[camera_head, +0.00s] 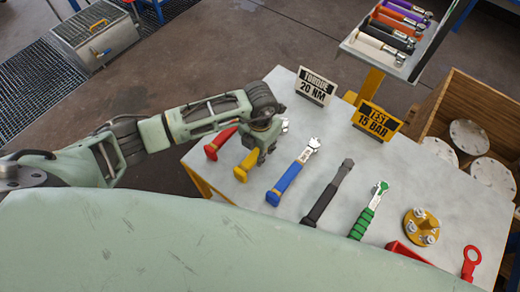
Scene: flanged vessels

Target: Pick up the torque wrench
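Several wrench-like tools lie in a row on the grey table (330,240). They are a red-handled one (219,143), a yellow-handled one (247,167), a blue-handled one (287,184), a black one (328,194) and a green-handled one (368,212). I cannot tell which one is the torque wrench. My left gripper (261,155) points down at the yellow-handled tool and hides its upper part. The fingers are small and dark, so I cannot tell if they are open or touch the tool. My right gripper is not in view.
A "TORQUE 20 NM" sign (315,87) and a yellow "TEST 15 BAR" sign (377,121) stand at the table's back. A yellow flange (421,227) and a red ring-ended tool (470,263) lie at right. A tool rack (388,40) and a wooden crate (433,100) stand behind.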

